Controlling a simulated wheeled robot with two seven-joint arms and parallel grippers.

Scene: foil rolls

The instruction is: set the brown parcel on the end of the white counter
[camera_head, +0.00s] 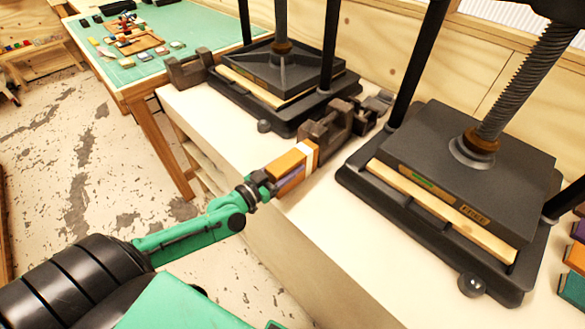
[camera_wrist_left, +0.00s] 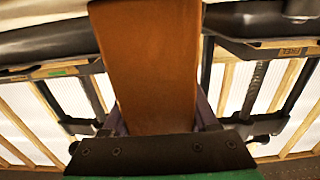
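The brown parcel (camera_head: 287,162), an orange-brown block with a white band at its far end, is over the front edge of the white counter (camera_head: 345,230), between the two presses. My left gripper (camera_head: 289,182) is shut on it from the front side. In the left wrist view the parcel (camera_wrist_left: 150,60) fills the space between the two purple-grey fingers (camera_wrist_left: 160,118). I cannot tell whether the parcel touches the counter top. My right gripper is in neither view.
Two black screw presses, one at the back (camera_head: 280,70) and one at the right (camera_head: 460,165), stand on the counter. Brown metal blocks (camera_head: 325,125) lie between them. Coloured books (camera_head: 574,255) are at the far right. A green-topped table (camera_head: 180,30) stands at back left.

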